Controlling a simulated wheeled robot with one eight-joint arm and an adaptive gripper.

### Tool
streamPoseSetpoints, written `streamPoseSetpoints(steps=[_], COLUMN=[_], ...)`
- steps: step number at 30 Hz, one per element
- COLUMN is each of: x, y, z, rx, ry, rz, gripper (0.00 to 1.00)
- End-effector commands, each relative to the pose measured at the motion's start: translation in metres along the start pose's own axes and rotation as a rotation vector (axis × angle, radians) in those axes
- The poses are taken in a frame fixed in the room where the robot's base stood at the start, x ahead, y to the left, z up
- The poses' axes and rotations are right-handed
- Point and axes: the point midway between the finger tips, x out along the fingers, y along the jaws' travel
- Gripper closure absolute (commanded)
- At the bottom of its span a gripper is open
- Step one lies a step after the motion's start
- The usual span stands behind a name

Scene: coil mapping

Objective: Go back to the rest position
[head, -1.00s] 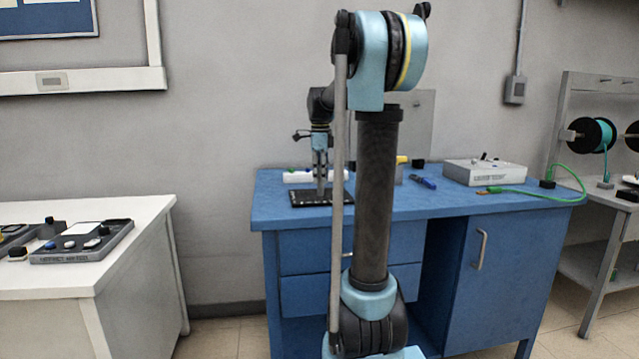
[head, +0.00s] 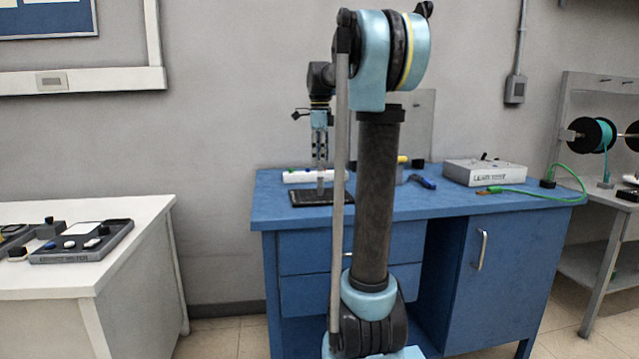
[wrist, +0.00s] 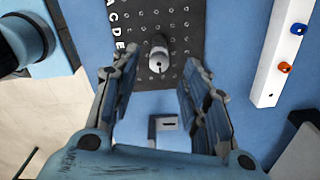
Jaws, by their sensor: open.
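My gripper (head: 320,164) hangs above the left part of the blue desk, fingers pointing down. In the wrist view my gripper (wrist: 150,70) is open, with nothing between its fingers. A small grey cylinder (wrist: 158,53) stands on a black board with holes and letters (wrist: 196,14), beyond the fingertips. In the head view the cylinder (head: 320,187) shows just below the gripper, on the dark board (head: 300,198). My arm's upright link hides part of the desk behind it.
A white bar with coloured knobs (wrist: 276,52) lies beside the board. On the blue desk (head: 450,205) stand a grey box (head: 485,173) with a green cable and a blue tool (head: 422,182).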

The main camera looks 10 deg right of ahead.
Motion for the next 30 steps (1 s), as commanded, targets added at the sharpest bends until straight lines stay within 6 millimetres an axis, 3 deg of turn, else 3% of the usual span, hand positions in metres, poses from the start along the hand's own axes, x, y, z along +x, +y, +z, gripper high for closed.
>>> streamPoseSetpoints(steps=[6,14,20,30], x=[-0.033,-0.044,-0.024,0.043], y=[-0.001,0.005,0.042,0.131], z=[0.0,-0.002,-0.015,-0.045], rx=[0.0,-0.023,-0.215,-0.693], ry=[0.0,-0.001,-0.006,-0.003], rz=[0.0,-0.002,-0.022,-0.073], gripper=[0.58,0.58,0.58,0.58])
